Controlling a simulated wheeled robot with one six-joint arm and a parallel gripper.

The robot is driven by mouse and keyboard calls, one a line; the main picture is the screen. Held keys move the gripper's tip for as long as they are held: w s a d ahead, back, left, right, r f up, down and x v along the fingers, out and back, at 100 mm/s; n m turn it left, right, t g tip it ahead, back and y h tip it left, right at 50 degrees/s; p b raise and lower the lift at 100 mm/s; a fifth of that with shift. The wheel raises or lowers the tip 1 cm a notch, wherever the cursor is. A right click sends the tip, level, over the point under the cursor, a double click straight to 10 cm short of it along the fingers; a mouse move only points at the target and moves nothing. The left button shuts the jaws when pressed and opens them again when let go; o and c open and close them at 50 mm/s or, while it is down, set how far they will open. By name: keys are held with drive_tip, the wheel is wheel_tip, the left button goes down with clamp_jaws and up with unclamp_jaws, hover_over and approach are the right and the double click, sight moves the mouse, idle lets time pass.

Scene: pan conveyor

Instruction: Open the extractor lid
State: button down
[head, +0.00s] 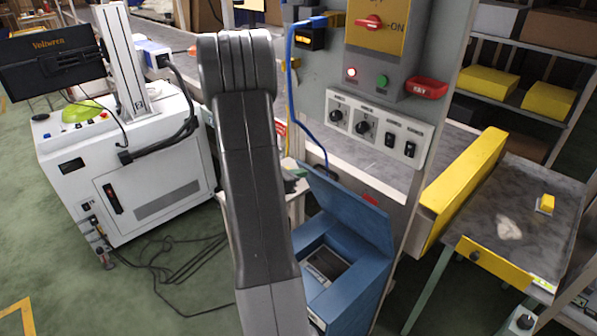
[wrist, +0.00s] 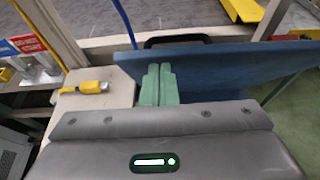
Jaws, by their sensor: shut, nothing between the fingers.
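The extractor is a blue box (head: 372,272), right of my arm in the head view. Its blue lid (head: 352,212) is raised and tilted back, and the dark opening (head: 325,262) shows below it. In the wrist view the lid is a wide blue panel (wrist: 235,68) across the upper right, with a black handle (wrist: 178,40) at its upper edge. My gripper (wrist: 158,72) has its two green fingers together with nothing between them. They are in front of the lid's left part; I cannot tell whether they touch it.
A grey control panel post (head: 375,140) stands behind the extractor. A white machine (head: 130,165) is at left, with cables on the floor. A yellow-edged table (head: 530,215) is at right. A pale table with a yellow object (wrist: 95,88) is beside the lid.

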idle(0.3)
drive_tip(key=shift+g+y, duration=0.7)
drive_tip(key=shift+y, duration=0.2)
drive_tip(key=w+d+r+p, duration=0.2)
drive_tip(key=d+p, duration=0.1)
drive_tip(key=w+d+r+p, duration=0.1)
drive_tip(key=w+d, duration=0.1)
drive_tip(key=shift+d+r+p, duration=0.1)
drive_tip(key=shift+r+p, duration=0.25)
drive_tip(key=shift+p, duration=0.05)
drive_tip(key=w+d, duration=0.3)
drive_tip(key=shift+d+r, duration=0.3)
drive_tip(key=shift+s+a, duration=0.1)
